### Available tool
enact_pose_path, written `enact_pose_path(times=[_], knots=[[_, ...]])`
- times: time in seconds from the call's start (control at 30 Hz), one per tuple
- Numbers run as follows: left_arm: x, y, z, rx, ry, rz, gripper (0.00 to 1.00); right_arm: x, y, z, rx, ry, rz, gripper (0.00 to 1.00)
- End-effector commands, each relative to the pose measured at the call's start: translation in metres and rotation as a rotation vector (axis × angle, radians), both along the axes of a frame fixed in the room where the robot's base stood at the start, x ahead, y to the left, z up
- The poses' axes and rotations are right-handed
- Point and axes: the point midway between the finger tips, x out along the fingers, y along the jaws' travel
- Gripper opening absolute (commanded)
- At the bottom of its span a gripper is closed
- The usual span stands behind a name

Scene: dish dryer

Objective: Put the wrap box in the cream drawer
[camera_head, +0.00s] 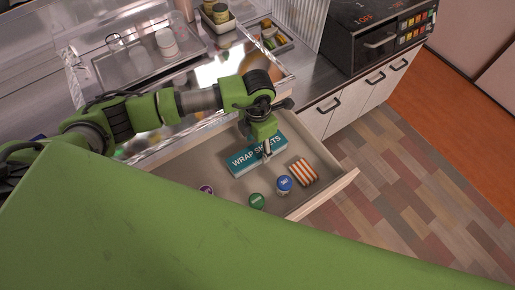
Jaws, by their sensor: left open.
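The teal wrap box (247,163), marked "WRAP SHEETS", lies in the open cream drawer (217,178), toward the drawer's back right part. My left gripper (266,154) hangs over the right end of the box with its fingers pointing down. It is open, and its fingertips overlap the box in the picture; whether they touch it I cannot tell. My right gripper is not in view.
The drawer also holds an orange-striped packet (303,172), a blue-lidded jar (284,184), a green-lidded jar (257,201) and a purple-topped item (206,189). A black appliance (375,35) stands on the counter. My green body covers the drawer's near side.

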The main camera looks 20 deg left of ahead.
Motion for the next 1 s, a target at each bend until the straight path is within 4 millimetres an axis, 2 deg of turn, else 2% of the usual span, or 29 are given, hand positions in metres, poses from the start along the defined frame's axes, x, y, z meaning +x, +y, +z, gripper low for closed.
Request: enact_pose_path(times=[0.2, 0.4, 0.6, 1.0], knots=[[0.001, 0.000, 0.049, -0.002, -0.005, -0.001, 0.55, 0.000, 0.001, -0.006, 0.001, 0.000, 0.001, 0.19], [0.001, 0.000, 0.080, 0.000, -0.003, 0.002, 0.55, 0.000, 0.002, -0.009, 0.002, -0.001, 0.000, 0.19], [0.000, 0.001, 0.092, 0.001, -0.001, 0.001, 0.55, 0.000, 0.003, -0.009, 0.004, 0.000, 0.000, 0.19], [0.000, 0.000, 0.092, 0.000, 0.000, 0.002, 0.55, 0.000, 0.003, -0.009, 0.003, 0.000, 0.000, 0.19]])
